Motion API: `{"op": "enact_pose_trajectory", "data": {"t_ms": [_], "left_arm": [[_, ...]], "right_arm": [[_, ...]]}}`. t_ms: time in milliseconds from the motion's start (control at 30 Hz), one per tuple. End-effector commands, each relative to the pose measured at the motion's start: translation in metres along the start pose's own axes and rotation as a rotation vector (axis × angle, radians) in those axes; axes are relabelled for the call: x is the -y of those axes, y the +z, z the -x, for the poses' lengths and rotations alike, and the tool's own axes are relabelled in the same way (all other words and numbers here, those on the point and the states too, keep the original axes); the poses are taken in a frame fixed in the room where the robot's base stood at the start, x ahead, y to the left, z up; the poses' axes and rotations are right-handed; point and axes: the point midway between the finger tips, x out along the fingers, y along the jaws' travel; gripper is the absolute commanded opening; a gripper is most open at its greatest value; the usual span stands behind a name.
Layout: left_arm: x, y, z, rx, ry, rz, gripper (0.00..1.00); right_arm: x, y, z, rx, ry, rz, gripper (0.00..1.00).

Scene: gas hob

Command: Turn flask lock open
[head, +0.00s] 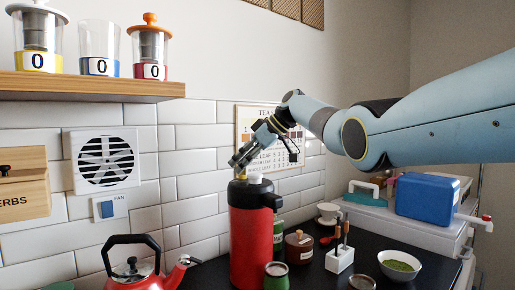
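The flask (250,238) is a tall red cylinder with a black top and black side handle, standing upright on the dark counter. A pale cap or knob (256,178) sits on its top, with a small yellow part beside it. My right gripper (238,165) comes down from the upper right, with its fingertips just above the left part of the flask's top. The fingers overlap in this view, so I cannot tell whether they are open, shut or touching the lock. My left gripper is not in view.
A red kettle (133,273) stands left of the flask. A green jar (277,276), brown pot (298,247), white utensil block (340,260) and bowl of green matter (399,265) stand to its right. A blue box (428,196) sits farther right. A shelf (90,87) overhangs the upper left.

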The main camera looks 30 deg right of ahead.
Motion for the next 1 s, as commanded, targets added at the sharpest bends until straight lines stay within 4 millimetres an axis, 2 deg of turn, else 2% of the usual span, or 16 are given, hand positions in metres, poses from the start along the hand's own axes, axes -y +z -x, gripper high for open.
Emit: {"op": "enact_pose_trajectory", "data": {"t_ms": [300, 500, 633, 1000], "left_arm": [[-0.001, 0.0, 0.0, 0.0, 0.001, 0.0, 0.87], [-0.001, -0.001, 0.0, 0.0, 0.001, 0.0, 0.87], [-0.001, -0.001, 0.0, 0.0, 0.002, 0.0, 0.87], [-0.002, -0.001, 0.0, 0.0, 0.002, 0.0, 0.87]], "right_arm": [[-0.001, 0.002, 0.07, 0.003, 0.003, 0.002, 0.33], [0.0, 0.002, 0.097, 0.004, 0.001, 0.0, 0.33], [0.0, 0.003, 0.103, 0.004, 0.0, -0.001, 0.33], [0.0, 0.002, 0.103, 0.004, -0.001, -0.001, 0.33]]}}
